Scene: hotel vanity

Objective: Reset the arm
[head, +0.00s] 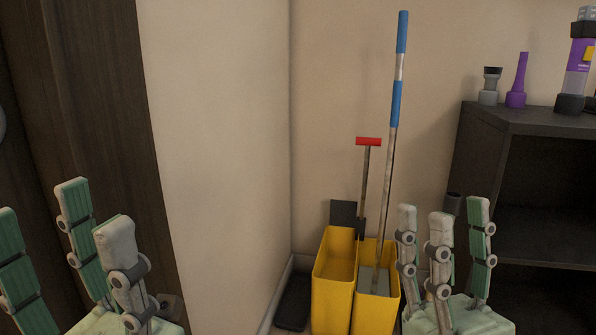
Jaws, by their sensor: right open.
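My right gripper (444,222) stands at the lower right with its fingers pointing up. It is open, with nothing between the fingers. In the picture it overlaps the right side of the yellow bucket and the lower left of the dark shelf. My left gripper (62,222) is at the lower left, partly cut off by the frame edge. Its fingers also point up and are spread apart, with nothing seen between them. The arms below both grippers are out of the frame.
A yellow two-part bucket (333,280) stands in the corner, holding a blue-and-grey mop handle (396,105) and a red-topped tool (368,142). A dark shelf (530,122) at right carries purple and grey items. A pale wall (215,150) and dark wood panel (100,90) are at left.

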